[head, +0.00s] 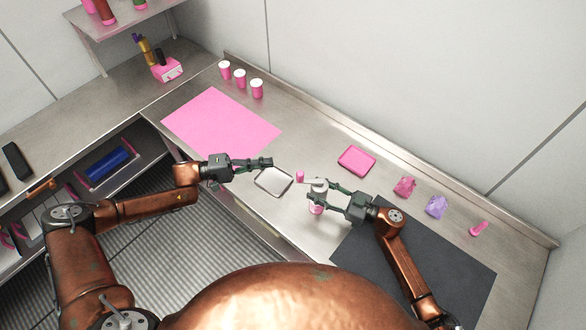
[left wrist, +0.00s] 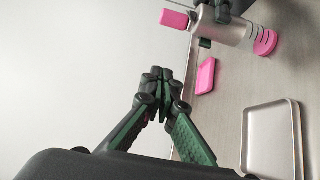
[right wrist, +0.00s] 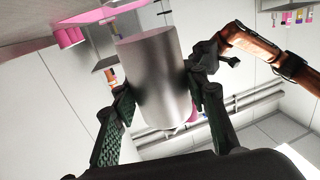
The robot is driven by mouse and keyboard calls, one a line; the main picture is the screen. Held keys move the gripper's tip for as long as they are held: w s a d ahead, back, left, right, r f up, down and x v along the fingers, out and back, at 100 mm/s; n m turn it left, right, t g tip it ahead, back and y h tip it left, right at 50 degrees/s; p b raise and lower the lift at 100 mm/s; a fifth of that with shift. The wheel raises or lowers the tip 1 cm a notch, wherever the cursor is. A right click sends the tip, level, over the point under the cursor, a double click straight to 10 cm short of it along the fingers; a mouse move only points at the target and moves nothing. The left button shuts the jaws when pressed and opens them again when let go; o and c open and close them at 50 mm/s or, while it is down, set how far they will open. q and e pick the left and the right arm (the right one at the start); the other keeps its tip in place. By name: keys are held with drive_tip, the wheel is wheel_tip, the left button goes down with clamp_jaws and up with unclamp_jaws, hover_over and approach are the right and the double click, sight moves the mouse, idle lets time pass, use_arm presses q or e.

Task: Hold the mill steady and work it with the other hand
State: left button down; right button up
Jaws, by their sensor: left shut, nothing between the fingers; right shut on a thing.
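The mill is a silver cylinder (right wrist: 155,80) with a pink base (head: 316,209) and a crank that ends in a pink knob (head: 299,176). My right gripper (head: 318,194) is shut around the mill's metal body, with one finger on each side in the right wrist view. The left wrist view shows the mill's body (left wrist: 228,30) and its knob (left wrist: 175,19). I cannot tell whether the base touches the counter. My left gripper (head: 270,162) is shut and empty, left of the knob and apart from it. Its fingertips (left wrist: 158,80) meet in the left wrist view.
A metal tray (head: 273,181) lies just below my left gripper. A pink tray (head: 357,161) lies behind the mill. A pink mat (head: 220,125), white-lidded jars (head: 240,79), a pink bag (head: 405,187), a purple bag (head: 436,207) and a dark mat (head: 420,260) are on the counter.

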sight(310, 179)
use_arm(q)
drive_tip(key=s+d, duration=0.2)
drive_tip(key=d, duration=0.7)
